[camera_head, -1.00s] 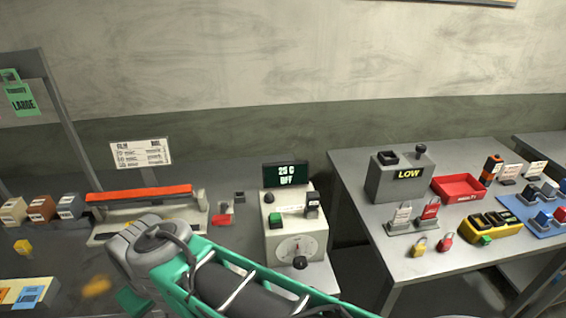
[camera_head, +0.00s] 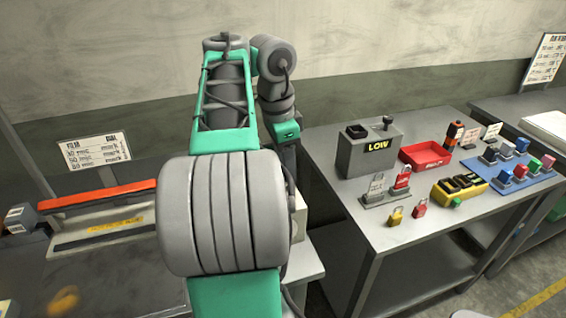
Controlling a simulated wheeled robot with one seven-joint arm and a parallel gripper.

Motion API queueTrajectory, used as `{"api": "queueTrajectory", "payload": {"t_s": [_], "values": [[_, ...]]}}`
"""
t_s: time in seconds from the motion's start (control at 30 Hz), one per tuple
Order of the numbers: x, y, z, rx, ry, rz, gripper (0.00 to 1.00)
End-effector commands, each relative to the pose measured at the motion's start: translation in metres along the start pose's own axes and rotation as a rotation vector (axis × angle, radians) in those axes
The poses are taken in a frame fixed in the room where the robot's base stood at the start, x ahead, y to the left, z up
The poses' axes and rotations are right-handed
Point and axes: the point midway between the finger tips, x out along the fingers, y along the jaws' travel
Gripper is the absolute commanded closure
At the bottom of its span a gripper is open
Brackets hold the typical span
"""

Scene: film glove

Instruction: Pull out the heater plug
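I cannot make out the heater plug; my own arm covers the middle of the view. Only the right edge of the cream control box (camera_head: 299,222) shows beside my arm. My arm rises in front of the box, bends over at the top and comes down on the far side. My gripper (camera_head: 289,155) is at the lower end of the green wrist, above the box area. Its fingertips are hidden behind my arm, so I cannot tell if it is open or holds anything.
The orange-barred sealer (camera_head: 98,196) is left of my arm, with a notice (camera_head: 95,150) behind it. The right table (camera_head: 345,205) holds a grey LOW box (camera_head: 368,152), red tray (camera_head: 425,156), yellow holder (camera_head: 460,190), padlocks (camera_head: 396,216) and a blue mat (camera_head: 512,178). A gap separates the tables.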

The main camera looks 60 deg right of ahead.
Motion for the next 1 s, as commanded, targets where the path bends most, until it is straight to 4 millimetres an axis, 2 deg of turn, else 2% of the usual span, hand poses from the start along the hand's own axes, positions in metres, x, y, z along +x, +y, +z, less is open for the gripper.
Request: {"api": "queueTrajectory", "payload": {"t_s": [0.03, 0.2, 0.3, 0.57, 1.0], "values": [[0.021, 0.0, 0.001, 0.001, 0.0, 0.002, 0.51], [0.046, 0.0, 0.0, -0.001, 0.002, -0.001, 0.51], [0.051, 0.0, 0.0, -0.002, 0.002, 0.0, 0.51], [0.05, 0.0, 0.0, -0.004, 0.002, -0.001, 0.51], [0.05, 0.0, 0.0, -0.005, 0.002, 0.0, 0.87]]}}
